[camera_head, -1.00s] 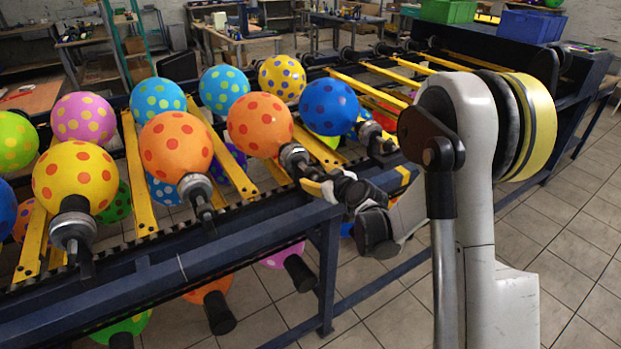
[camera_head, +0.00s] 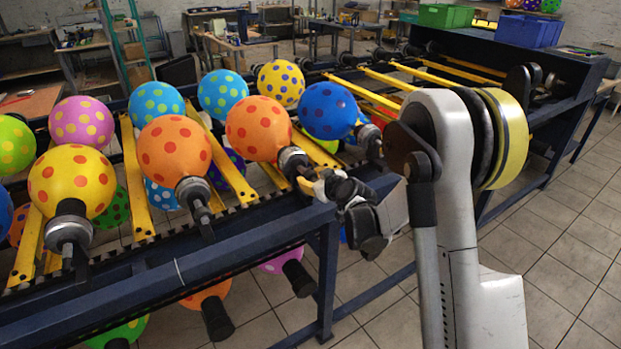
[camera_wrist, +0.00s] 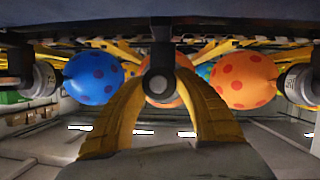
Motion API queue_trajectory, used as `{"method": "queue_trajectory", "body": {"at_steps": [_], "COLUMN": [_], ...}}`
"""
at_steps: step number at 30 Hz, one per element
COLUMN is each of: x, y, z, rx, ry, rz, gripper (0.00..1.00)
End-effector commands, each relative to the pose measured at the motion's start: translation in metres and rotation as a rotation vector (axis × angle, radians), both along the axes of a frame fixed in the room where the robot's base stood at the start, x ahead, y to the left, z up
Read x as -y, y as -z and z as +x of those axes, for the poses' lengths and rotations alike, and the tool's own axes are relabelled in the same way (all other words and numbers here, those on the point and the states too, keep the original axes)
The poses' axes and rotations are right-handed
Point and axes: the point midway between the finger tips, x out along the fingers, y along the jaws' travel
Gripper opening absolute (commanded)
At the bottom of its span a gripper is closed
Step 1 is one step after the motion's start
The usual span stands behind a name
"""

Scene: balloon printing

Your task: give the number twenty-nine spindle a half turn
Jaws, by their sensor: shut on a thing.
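My gripper (camera_head: 308,184) is at the front edge of the rack, shut on the end of the spindle (camera_head: 292,160) that carries an orange balloon with red dots (camera_head: 258,127). In the wrist view, my yellow fingers (camera_wrist: 160,82) close in from both sides on the dark, round spindle end (camera_wrist: 159,84). The orange balloon (camera_wrist: 166,96) shows behind it, mostly hidden. No spindle number is readable, so I cannot tell from the pictures which is number twenty-nine.
Neighbouring spindles hold a blue dotted balloon (camera_head: 328,110) to the right and another orange balloon (camera_head: 172,148) to the left. Yellow bars (camera_head: 136,188) lie between spindles. More balloons hang below the dark front rail (camera_head: 240,243). The tiled floor (camera_head: 560,250) at right is open.

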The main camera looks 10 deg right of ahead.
Motion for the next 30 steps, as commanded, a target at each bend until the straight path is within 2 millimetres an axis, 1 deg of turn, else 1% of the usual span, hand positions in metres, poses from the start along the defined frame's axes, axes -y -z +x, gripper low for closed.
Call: {"method": "queue_trajectory", "body": {"at_steps": [5,11,30], "x": [0.0005,0.0018,0.0039], "y": [0.0002,0.0005,0.0024], "z": [0.0,0.0004,0.0012], "rx": [-0.012,-0.049,-0.232], "ry": [0.001,0.001,0.001], "rz": [0.039,0.148,0.714], "gripper": [0.07,0.07,0.07]}}
